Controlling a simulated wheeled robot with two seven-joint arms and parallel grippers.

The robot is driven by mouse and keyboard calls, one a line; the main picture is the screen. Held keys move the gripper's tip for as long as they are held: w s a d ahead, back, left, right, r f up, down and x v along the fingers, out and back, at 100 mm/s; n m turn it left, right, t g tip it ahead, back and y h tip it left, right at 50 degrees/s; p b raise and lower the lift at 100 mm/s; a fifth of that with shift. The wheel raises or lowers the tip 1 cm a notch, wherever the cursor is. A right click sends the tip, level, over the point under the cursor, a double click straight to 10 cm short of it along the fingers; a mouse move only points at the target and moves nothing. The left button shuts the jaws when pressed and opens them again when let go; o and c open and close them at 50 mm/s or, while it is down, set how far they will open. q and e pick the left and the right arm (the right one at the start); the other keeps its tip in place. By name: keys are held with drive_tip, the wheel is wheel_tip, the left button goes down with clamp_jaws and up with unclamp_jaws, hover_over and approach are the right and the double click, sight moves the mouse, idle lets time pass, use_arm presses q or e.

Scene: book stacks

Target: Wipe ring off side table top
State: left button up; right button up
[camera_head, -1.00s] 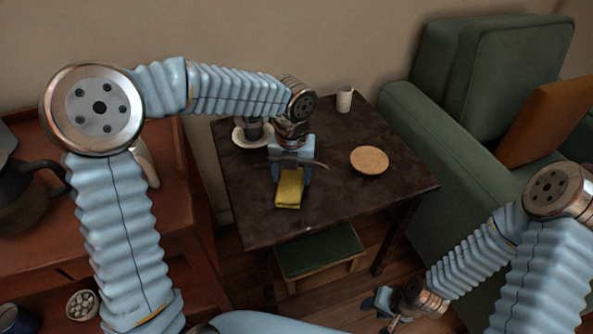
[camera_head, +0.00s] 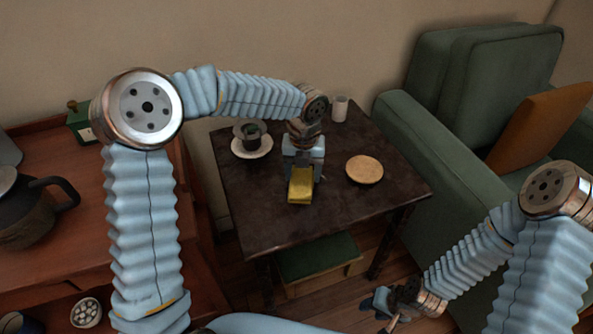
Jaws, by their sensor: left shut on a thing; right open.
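The dark side table (camera_head: 270,224) stands in the middle of the head view. My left gripper (camera_head: 302,172) is over its top, pointing down, shut on a folded yellow cloth (camera_head: 301,186). The cloth is at or close to the table surface; I cannot tell whether it presses on it. No ring mark shows clearly on the top; the cloth and gripper hide part of it. My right gripper (camera_head: 388,304) is open and empty, low at the right, away from the table.
On the table, a cup on a white saucer (camera_head: 252,149) is left of my gripper, a round cork-coloured coaster (camera_head: 365,170) right, and a white cup (camera_head: 340,108) behind. A green armchair (camera_head: 440,165) stands right. The front tabletop is clear.

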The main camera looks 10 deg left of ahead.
sight(287, 185)
use_arm(q)
drive_tip(key=shift+w+d+f, duration=0.1)
drive_tip(key=shift+w+d, duration=0.45)
drive_tip(key=shift+d, duration=0.35)
drive_tip(key=shift+w+d, duration=0.65)
drive_tip(key=shift+d, duration=0.25)
drive_tip(key=shift+w+d, duration=0.6)
drive_tip(key=shift+d, duration=0.25)
drive_tip(key=shift+s+a+f, duration=0.15)
drive_tip(key=shift+s+a, duration=0.45)
drive_tip(key=shift+a, duration=0.25)
drive_tip(key=shift+s+a+f, duration=0.1)
drive_tip(key=shift+s+a, duration=0.45)
drive_tip(key=shift+a, duration=0.25)
drive_tip(key=shift+s+a+r, duration=0.1)
drive_tip(key=shift+s+a, duration=0.55)
drive_tip(key=shift+a, duration=0.3)
drive_tip(key=shift+s+a+r, duration=0.1)
drive_tip(key=shift+s+a, duration=0.55)
drive_tip(key=shift+a, duration=0.35)
drive_tip(key=shift+s+a+r, duration=0.1)
drive_tip(key=shift+s+a, duration=0.55)
drive_tip(key=shift+a, duration=0.3)
drive_tip(key=shift+c, duration=0.4)
drive_tip(key=shift+d, duration=0.1)
drive_tip(key=shift+w+r, duration=0.1)
drive_tip(key=shift+r, duration=2.95)
